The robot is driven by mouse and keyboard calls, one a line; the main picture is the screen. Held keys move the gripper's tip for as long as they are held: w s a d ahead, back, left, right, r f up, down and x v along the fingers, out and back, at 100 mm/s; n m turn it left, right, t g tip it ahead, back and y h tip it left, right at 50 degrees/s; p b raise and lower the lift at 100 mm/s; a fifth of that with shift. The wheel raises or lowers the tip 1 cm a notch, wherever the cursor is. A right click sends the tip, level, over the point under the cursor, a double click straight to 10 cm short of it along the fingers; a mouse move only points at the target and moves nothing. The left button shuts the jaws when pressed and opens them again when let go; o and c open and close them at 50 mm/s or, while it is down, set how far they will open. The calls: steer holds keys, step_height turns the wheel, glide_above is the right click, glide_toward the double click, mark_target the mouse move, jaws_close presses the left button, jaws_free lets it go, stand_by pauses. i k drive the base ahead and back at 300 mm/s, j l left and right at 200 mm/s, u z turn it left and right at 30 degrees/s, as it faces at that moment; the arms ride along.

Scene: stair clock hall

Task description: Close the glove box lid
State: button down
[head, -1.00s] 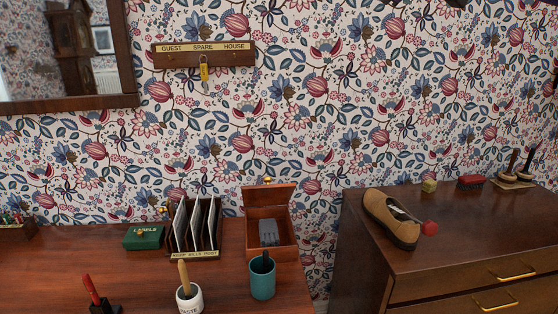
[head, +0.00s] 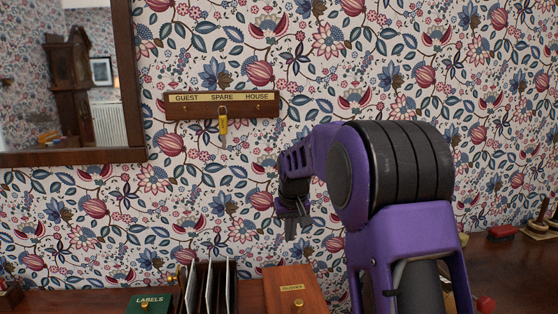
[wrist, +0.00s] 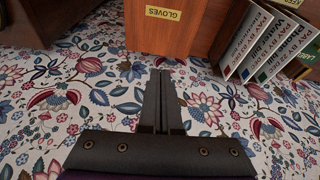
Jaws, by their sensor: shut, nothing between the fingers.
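The glove box (head: 280,302) is an orange-brown wooden box at the bottom edge of the head view. Its lid (head: 275,280) is down over the box, with the GLOVES label and a brass knob showing on top. The box front is cut off, so I cannot tell if the lid sits fully flush. The lid also shows at the top of the wrist view (wrist: 195,30). My gripper (head: 291,235) is shut and empty, pointing down above the box near the wall. In the wrist view its fingers (wrist: 160,75) are together and apart from the lid. The gloves are hidden.
The card rack (head: 212,285) stands close left of the box, with the green LABELS box (head: 150,302) beyond it. A key rack (head: 222,104) hangs on the wall. A red block (head: 502,231) lies on the dresser at right.

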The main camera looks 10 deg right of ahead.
mark_target(294, 288)
steer(key=k, duration=0.95)
